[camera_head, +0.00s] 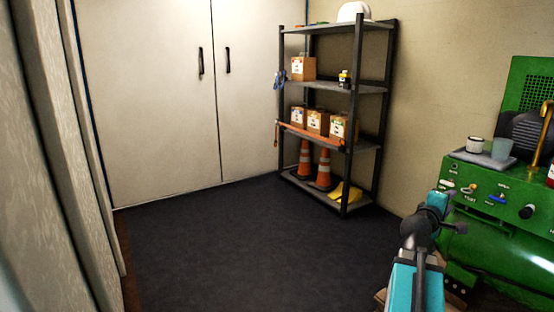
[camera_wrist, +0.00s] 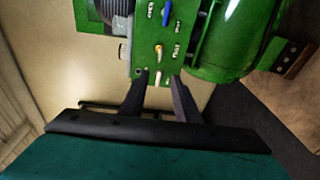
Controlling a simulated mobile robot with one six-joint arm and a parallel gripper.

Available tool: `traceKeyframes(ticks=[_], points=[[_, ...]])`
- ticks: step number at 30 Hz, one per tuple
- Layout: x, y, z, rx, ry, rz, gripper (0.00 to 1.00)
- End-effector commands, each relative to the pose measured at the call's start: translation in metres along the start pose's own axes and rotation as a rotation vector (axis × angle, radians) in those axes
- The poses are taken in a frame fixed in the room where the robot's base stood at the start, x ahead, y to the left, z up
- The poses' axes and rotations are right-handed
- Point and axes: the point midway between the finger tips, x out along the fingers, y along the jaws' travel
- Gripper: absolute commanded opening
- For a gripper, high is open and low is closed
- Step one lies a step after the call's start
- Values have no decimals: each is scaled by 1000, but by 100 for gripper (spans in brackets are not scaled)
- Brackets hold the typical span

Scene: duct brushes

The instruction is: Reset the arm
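My gripper (camera_wrist: 159,76) shows in the wrist view with two dark fingers apart and nothing seen held between them. The fingers point toward the control panel of a green machine (camera_wrist: 225,40), where a small light-tipped lever (camera_wrist: 159,50) and a blue lever (camera_wrist: 167,17) show beyond the fingertips. I cannot tell whether a fingertip touches the panel. In the head view my teal and black arm (camera_head: 418,285) reaches up at the lower right, in front of the green machine (camera_head: 500,250). The gripper's fingers are too small to make out there.
A dark shelf rack (camera_head: 359,100) with boxes and orange cones (camera_head: 323,170) stands at the back. White cabinet doors (camera_head: 150,100) are shut. The dark floor (camera_head: 240,250) is clear.

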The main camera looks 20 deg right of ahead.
Motion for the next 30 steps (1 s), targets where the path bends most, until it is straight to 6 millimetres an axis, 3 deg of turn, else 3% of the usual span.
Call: traceKeyframes(ticks=[5, 15, 30], points=[[-11, -6, -44, -29, 59, -50, 29], [-43, -42, -120, -67, 166, -162, 29], [-120, -113, -203, -104, 280, -380, 29]])
